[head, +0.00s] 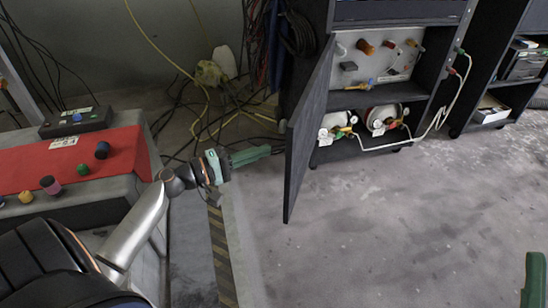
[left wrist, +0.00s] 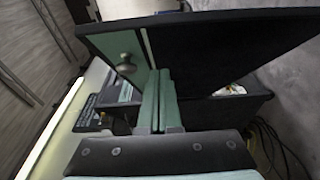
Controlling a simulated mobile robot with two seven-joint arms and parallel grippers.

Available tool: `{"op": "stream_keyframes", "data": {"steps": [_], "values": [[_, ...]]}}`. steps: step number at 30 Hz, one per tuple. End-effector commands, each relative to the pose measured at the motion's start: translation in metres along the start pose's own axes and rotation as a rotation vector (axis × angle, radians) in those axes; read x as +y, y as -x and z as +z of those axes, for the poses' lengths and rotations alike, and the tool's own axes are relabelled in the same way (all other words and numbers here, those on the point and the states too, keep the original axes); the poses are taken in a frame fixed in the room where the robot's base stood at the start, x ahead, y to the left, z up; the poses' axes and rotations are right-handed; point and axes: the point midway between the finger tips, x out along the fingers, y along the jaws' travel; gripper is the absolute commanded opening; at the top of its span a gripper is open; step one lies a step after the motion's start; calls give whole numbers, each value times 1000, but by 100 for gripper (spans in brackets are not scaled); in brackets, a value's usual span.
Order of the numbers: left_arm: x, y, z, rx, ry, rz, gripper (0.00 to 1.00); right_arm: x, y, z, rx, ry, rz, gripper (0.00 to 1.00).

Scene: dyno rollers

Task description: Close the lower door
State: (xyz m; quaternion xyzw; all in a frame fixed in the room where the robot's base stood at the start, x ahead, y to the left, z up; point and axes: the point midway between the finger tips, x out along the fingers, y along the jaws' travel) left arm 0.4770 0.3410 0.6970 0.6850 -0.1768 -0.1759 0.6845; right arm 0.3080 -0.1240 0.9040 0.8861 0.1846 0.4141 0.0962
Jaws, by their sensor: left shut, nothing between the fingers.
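The lower door (head: 308,140) is a dark panel standing open, swung out toward me from the left side of the cabinet (head: 420,75). My left gripper (head: 266,152) is shut and empty, just left of the door in the head view, pointing at its outer face. In the left wrist view the shut green fingers (left wrist: 158,98) stand in front of a dark panel (left wrist: 225,45), which looks like the door. Whether they touch it I cannot tell. A green part of my right gripper (head: 535,280) shows at the lower right; its fingertips cannot be made out.
Inside the cabinet are gauges (head: 385,118), knobs and a pale hose (head: 440,118) that hangs out at the right. A red-topped bench (head: 95,160) stands at the left. Cables (head: 215,110) lie on the floor behind my left gripper. The grey floor before the cabinet is clear.

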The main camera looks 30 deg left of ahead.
Motion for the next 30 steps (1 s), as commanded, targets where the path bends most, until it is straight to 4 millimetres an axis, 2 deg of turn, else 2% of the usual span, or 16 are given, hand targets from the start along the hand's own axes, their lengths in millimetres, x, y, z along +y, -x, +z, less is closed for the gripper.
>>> {"op": "stream_keyframes", "data": {"steps": [3,9,23,30], "values": [[0,-13,16,-3,2,-1,0,0,-1,0,0,0,0,36],[0,-24,26,0,1,-1,0,0,-1,-1,0,1,-1,36],[0,-26,28,1,2,-1,0,1,-2,-1,0,4,-1,36],[-1,-34,35,22,8,-4,0,3,-7,-4,-11,6,-1,36]]}}
